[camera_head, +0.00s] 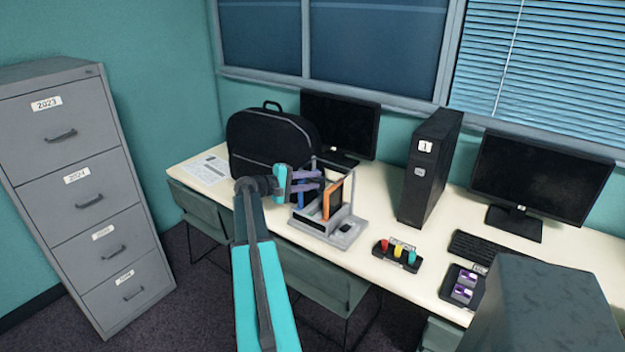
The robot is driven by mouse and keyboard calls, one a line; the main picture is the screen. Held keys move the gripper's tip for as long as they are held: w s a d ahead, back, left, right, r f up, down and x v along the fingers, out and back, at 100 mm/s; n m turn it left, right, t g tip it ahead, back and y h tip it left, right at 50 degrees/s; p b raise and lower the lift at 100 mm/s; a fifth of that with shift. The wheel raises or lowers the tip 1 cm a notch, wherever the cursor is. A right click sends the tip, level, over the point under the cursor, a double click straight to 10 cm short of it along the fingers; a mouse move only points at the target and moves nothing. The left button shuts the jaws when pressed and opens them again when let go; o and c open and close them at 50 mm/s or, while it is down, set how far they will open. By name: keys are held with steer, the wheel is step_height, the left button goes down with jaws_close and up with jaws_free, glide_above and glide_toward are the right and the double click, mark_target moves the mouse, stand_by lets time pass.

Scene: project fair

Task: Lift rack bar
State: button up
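A small grey rack (352,232) stands on the desk near its front edge. It has thin grey uprights and a thin grey bar (335,165) across its top. An orange frame (335,200) and a dark panel stand upright in it, with a blue piece to their left. My gripper (318,181), with purple fingers, is at the rack's left side, level with its upper part and just below the bar. The two fingers look apart, with no object clearly between them. Whether they touch the rack is too small to tell.
A black backpack (262,142) stands behind my gripper. A black computer tower (430,170) is right of the rack. A dark tray (397,256) with coloured pieces lies in front of the tower. Some desk is clear right of the rack.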

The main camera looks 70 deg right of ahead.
steer(key=shift+d, duration=0.1)
steer(key=shift+c, duration=0.2)
steer(key=shift+s, duration=0.1)
jaws_close()
steer(key=shift+d+f, duration=0.1)
steer(key=shift+d, duration=0.05)
steer(key=shift+a, duration=0.2)
